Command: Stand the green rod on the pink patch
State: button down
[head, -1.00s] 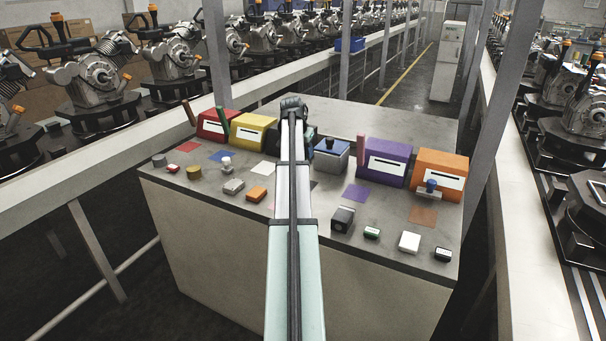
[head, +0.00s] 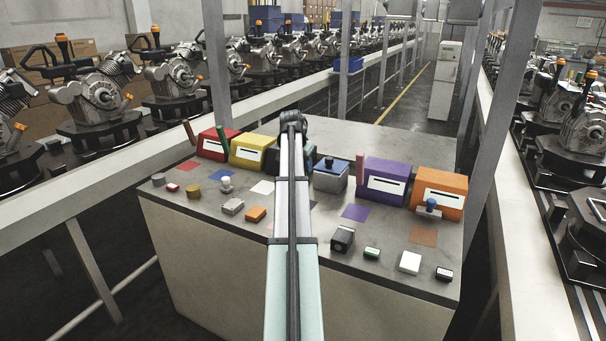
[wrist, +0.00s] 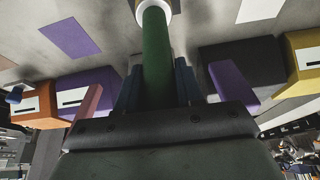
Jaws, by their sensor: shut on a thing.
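In the wrist view, my gripper (wrist: 158,105) is shut on a green rod (wrist: 157,60), seen along its length. A white ring with some yellow shows around its far end. In the head view, my arm hides the gripper and held rod. In the wrist view, the purple patch (wrist: 70,38) and white patch (wrist: 258,10) lie either side of the rod. I cannot tell whether the rod touches the table.
Coloured boxes line the table's back, including yellow (head: 252,151) and purple (head: 383,182). Another green rod (head: 222,138) stands by the yellow box; a pink rod (head: 360,166) stands by the purple one. Small blocks, such as an orange one (head: 256,214), line the front.

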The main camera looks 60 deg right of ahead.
notch_tip(320, 180, up, 7)
jog(key=shift+f, duration=0.1)
jog(key=shift+w+a+r, duration=0.1)
jog(key=shift+w+r, duration=0.15)
jog(key=shift+r, duration=0.1)
jog(key=w+a, duration=0.5)
jog(key=a, duration=0.5)
jog(key=s+a+f+m+g, duration=0.1)
jog(key=s+a+m, duration=0.2)
jog(key=s+m, duration=0.1)
jog(key=shift+s+a+f+g, duration=0.3)
jog(key=shift+s+a+f, duration=0.05)
jog(key=shift+a, duration=0.05)
jog(key=shift+f, duration=0.2)
